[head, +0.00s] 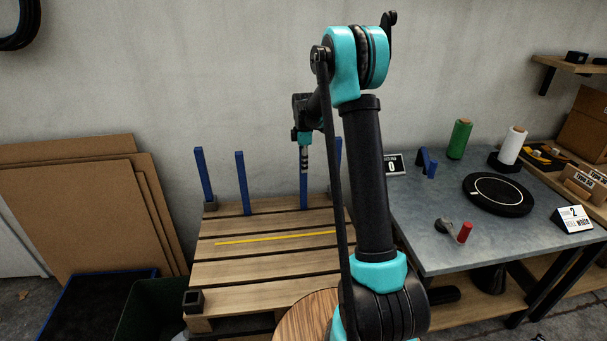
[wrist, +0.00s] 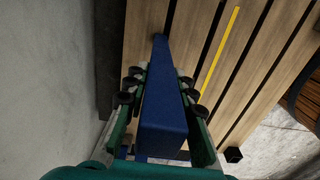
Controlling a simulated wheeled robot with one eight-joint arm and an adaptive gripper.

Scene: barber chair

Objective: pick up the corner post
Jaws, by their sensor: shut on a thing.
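The corner post is a long blue square bar. My gripper (head: 304,150) is shut on one blue post (head: 303,187), which hangs upright below it over the pallet's back half. In the wrist view my gripper (wrist: 163,88) has its fingers on both sides of the blue post (wrist: 162,118), which runs down toward the slats. Whether its lower end touches the pallet (head: 240,272) I cannot tell. Other blue posts stand at the pallet's back: one at the left corner (head: 203,175), one beside it (head: 243,180), and one partly hidden behind my arm (head: 338,155).
A black socket (head: 193,300) sits at the pallet's front left corner, empty. A yellow strip (head: 275,238) lies across the slats. Cardboard sheets (head: 80,205) lean on the wall at left. A grey workbench (head: 420,225) with spools and small items stands at right. A round wooden top (head: 305,318) is in front.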

